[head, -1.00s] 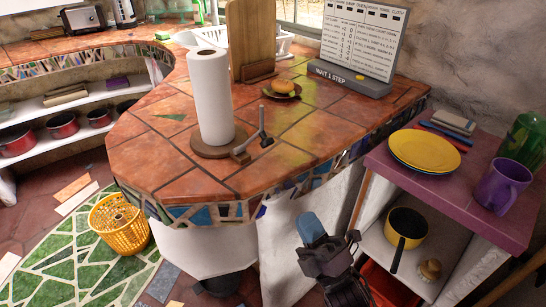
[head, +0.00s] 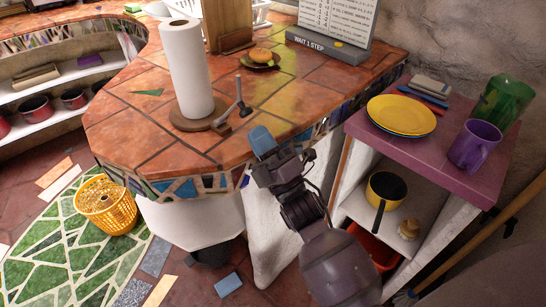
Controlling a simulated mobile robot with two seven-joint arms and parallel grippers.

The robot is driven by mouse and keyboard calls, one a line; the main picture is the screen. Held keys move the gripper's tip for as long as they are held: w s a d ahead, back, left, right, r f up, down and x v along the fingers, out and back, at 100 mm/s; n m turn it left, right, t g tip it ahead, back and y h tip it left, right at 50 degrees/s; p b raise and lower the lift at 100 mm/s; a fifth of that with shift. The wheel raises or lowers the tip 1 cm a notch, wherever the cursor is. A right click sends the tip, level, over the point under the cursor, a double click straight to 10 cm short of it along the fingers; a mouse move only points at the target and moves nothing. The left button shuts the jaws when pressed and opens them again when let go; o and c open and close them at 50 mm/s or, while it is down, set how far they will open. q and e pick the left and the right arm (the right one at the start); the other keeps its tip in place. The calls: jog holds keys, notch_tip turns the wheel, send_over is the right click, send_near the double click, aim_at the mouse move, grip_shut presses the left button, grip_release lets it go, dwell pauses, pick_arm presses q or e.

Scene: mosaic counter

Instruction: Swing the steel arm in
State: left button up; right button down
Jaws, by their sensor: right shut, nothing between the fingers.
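A steel arm (head: 240,93) stands up from a wooden block at the right side of a round wooden base (head: 190,122) on the tiled counter. The base carries an upright white paper towel roll (head: 187,68). The steel arm is swung out, with a gap between it and the roll. My right gripper (head: 262,141) comes up from below, shut and empty, with its blue fingertips at the counter's front edge in the picture. It is apart from the steel arm, which is above and to the left of it. My left gripper is not in view.
A bun on a plate (head: 261,59) and a sign board (head: 332,36) stand farther back. At right, a purple shelf (head: 437,150) holds yellow plates (head: 401,113), a purple mug (head: 475,146) and a green pitcher (head: 503,104). Tiles around the steel arm are clear.

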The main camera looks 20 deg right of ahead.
aim_at(231, 107)
jog(key=shift+x, duration=1.25)
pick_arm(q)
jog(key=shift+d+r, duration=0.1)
pick_arm(e)
jog(key=shift+r, duration=0.1)
